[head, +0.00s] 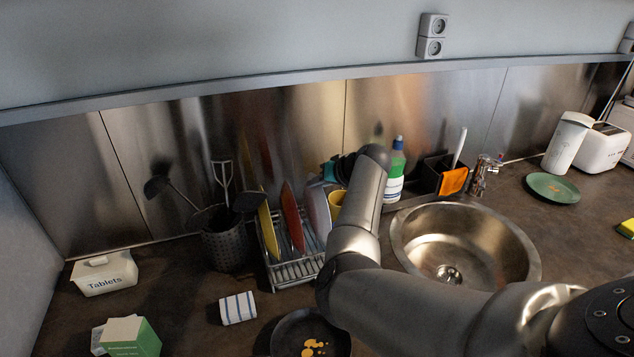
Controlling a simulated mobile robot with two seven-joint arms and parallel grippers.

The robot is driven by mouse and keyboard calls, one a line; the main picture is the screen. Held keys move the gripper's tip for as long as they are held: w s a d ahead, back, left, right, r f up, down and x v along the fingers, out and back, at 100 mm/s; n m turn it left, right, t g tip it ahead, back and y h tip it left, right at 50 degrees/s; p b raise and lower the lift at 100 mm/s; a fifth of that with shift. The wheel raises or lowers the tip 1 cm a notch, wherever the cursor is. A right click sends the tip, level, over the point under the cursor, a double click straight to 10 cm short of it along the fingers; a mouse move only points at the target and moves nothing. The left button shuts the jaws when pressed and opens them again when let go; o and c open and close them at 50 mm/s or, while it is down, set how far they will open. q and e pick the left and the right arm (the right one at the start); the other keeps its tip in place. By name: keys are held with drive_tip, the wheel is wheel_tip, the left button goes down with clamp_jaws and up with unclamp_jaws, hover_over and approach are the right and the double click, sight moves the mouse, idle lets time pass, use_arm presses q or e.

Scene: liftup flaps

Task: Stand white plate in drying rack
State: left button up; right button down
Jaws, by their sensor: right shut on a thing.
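The white plate (318,212) looks pale grey and stands on edge, slightly tilted, at the right side of the metal drying rack (292,272). My right gripper (329,173) is at the plate's upper edge, shut on it. My arm hides part of the gripper and the rack's right end. Whether the plate's lower edge rests in a slot I cannot tell. A yellow plate (267,232) and a red plate (292,217) stand in the rack to its left. My left gripper is out of view.
A utensil holder (227,243) stands left of the rack. A yellow cup (336,203), a soap bottle (396,175) and the sink (465,245) are to the right. A dark pan (290,340) and a striped cloth (238,308) lie in front.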

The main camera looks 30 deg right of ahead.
drive_tip(key=shift+f, duration=0.3)
drive_tip(key=c, duration=0.9)
unclamp_jaws()
drive_tip(key=shift+f, duration=0.1)
drive_tip(key=v, duration=1.5)
drive_tip(key=shift+r+p, duration=0.25)
drive_tip(key=shift+p, duration=0.05)
